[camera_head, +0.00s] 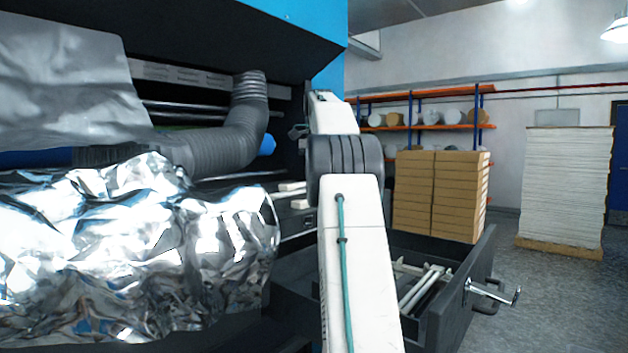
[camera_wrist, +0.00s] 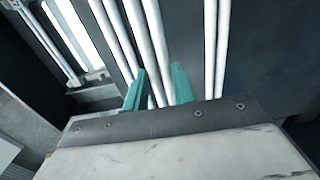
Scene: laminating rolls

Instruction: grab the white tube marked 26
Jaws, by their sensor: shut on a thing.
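Several long white tubes run side by side in the wrist view. My gripper (camera_wrist: 158,84) has two teal fingers, which are shut on a white tube (camera_wrist: 156,70) between them. Another white tube (camera_wrist: 112,35) lies close on the left, and a pair (camera_wrist: 216,45) lies to the right of the fingers. No marking 26 is readable on any tube, so I cannot tell which number the held one bears. In the head view my arm crosses the middle, and my gripper cannot be made out.
An open dark drawer (camera_head: 459,305) with a crank handle (camera_head: 492,291) holds white tubes (camera_head: 420,288). Crumpled silver foil (camera_head: 130,255) and a grey hose (camera_head: 235,130) are at the left. Stacked brown boxes (camera_head: 440,195) stand behind the drawer.

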